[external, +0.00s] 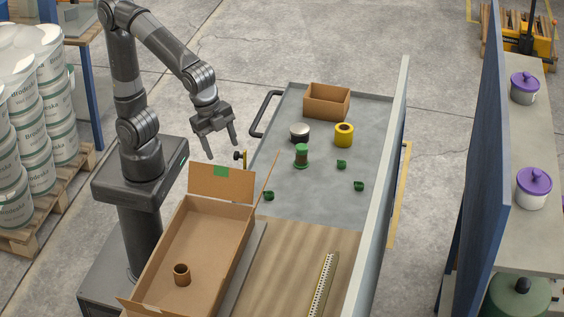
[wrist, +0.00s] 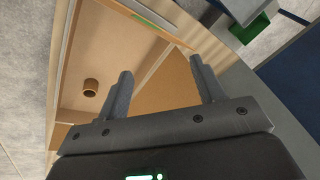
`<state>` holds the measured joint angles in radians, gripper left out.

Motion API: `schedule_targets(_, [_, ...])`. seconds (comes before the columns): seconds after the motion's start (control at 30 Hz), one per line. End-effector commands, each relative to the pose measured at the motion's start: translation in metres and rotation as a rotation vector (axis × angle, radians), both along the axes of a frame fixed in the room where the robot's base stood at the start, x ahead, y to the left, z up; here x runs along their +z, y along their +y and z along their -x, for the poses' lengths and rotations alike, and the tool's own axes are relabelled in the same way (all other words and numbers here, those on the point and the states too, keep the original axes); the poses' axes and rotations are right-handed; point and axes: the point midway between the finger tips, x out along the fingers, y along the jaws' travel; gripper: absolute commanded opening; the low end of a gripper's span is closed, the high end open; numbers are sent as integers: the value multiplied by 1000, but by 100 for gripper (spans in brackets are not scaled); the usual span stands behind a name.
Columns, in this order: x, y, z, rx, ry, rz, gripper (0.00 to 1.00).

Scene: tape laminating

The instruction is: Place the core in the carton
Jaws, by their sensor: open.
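The core (external: 181,275), a short brown cardboard tube, stands upright on the floor of the open carton (external: 222,215), towards its near end. The core also shows in the wrist view (wrist: 91,87), left of the fingers, inside the carton. My gripper (external: 221,150) is open and empty, above and beyond the carton's far end, apart from the core. Its two spread fingers (wrist: 161,68) show in the wrist view with nothing between them. The carton's far flap stands up and bears a green patch (external: 221,171).
A grey worktop (external: 315,195) holds a small brown box (external: 327,102), a yellow roll (external: 344,134), a dark round tin with a pale top (external: 299,132), a green spool (external: 301,155) and several small green pieces. A ruler (external: 323,285) lies near the front. A raised panel edges the right side.

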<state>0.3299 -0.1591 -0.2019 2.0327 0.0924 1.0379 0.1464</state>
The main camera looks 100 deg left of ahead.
Motion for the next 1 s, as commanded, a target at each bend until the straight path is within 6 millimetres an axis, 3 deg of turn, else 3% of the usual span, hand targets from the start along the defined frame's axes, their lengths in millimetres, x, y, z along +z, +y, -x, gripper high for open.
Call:
schedule_targets(0.03, [5,25,7,62,-22,15,62])
schedule_targets(0.2, [8,93,37,260,-84,73,62])
schedule_targets(0.4, [0,157,80,483,-155,155,62])
schedule_targets(0.5, [-7,178,99,569,-184,192,62])
schedule_targets(0.7, [-17,197,120,663,-218,238,62])
schedule_targets(1.0, [-19,199,123,676,-221,244,62])
